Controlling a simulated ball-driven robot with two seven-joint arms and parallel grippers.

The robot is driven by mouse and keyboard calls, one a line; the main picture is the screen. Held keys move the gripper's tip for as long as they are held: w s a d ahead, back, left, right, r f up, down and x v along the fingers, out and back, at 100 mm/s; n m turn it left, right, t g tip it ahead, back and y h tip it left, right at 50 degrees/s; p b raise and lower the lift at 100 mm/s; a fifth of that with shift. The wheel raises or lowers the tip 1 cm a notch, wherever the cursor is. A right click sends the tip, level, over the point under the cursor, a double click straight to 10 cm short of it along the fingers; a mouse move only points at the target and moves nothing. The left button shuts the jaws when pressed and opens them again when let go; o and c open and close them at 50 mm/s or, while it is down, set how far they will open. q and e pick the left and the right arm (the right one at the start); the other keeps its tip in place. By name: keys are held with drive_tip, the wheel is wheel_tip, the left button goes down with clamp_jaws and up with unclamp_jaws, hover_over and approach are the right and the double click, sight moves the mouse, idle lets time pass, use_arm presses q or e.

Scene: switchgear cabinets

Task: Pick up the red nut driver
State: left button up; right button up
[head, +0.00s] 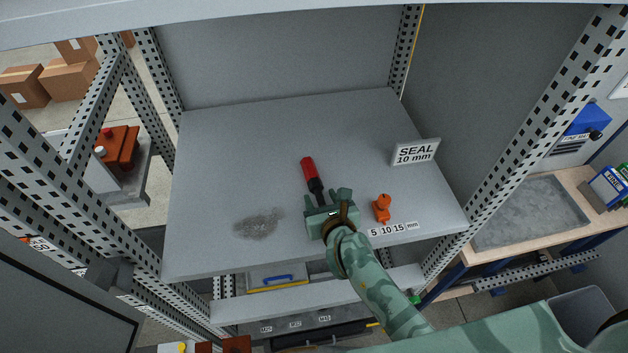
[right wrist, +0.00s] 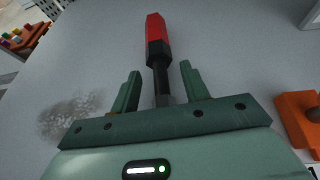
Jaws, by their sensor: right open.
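The red nut driver (head: 309,172) lies on the grey cabinet shelf (head: 215,180), its red handle pointing to the back and its dark shaft toward me. In the right wrist view the nut driver (right wrist: 157,45) runs away from the gripper, with its shaft between the two fingers. My right gripper (head: 330,198) is open at the shaft end; in the wrist view the fingers (right wrist: 158,92) stand apart on both sides of the shaft. The shaft's near end is partly hidden by the gripper body. My left gripper is not in view.
An orange part (head: 382,208) stands close right of my gripper, beside a "5 10 15 mm" label (head: 393,229). A "SEAL 10 mm" sign (head: 415,152) stands at the right. A grey smudge (head: 258,224) marks the shelf at left. Perforated posts (head: 158,90) flank the shelf; its back left is clear.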

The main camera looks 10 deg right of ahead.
drive_tip(key=shift+w+a+f, duration=0.1)
drive_tip(key=shift+w+f, duration=0.25)
drive_tip(key=shift+w, duration=0.3)
drive_tip(key=shift+r, duration=0.1)
drive_tip(key=c, duration=0.9)
